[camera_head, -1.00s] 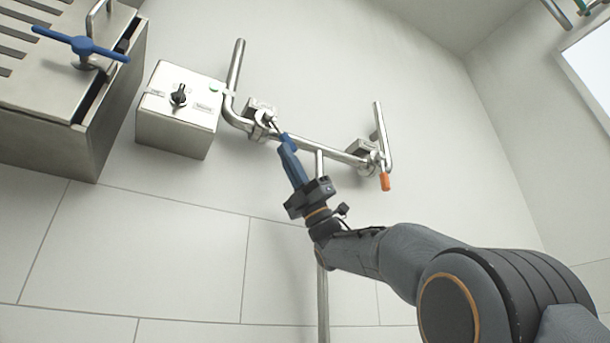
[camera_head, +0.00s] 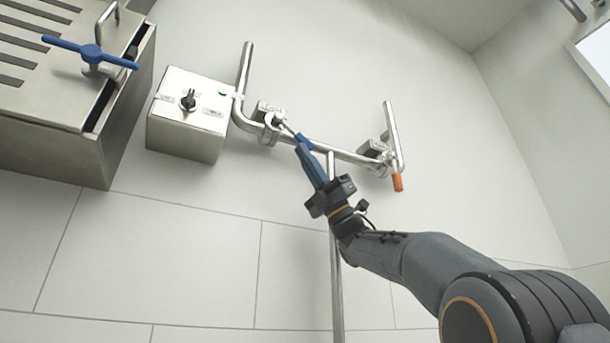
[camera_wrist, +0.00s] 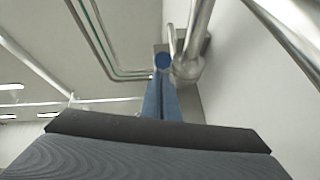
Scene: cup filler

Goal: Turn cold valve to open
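The cold valve (camera_head: 270,119) is the left valve on the steel pipe; its short metal lever (camera_head: 288,129) points toward my gripper. In the wrist view, a round blue end (camera_wrist: 162,60), seemingly of the lever's handle, shows just beyond my fingertips. My gripper (camera_head: 299,140) has blue fingers that reach up to this lever. In the wrist view, my gripper (camera_wrist: 162,84) shows both fingers close together with only a thin seam. The fingers partly hide the handle, and I cannot tell whether they touch it.
A second valve with an orange handle (camera_head: 398,183) is on the right of the same pipe (camera_head: 345,153). A steel control box (camera_head: 188,115) with a black knob is on the wall at left. A steel unit with a blue lever (camera_head: 92,53) is at far left.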

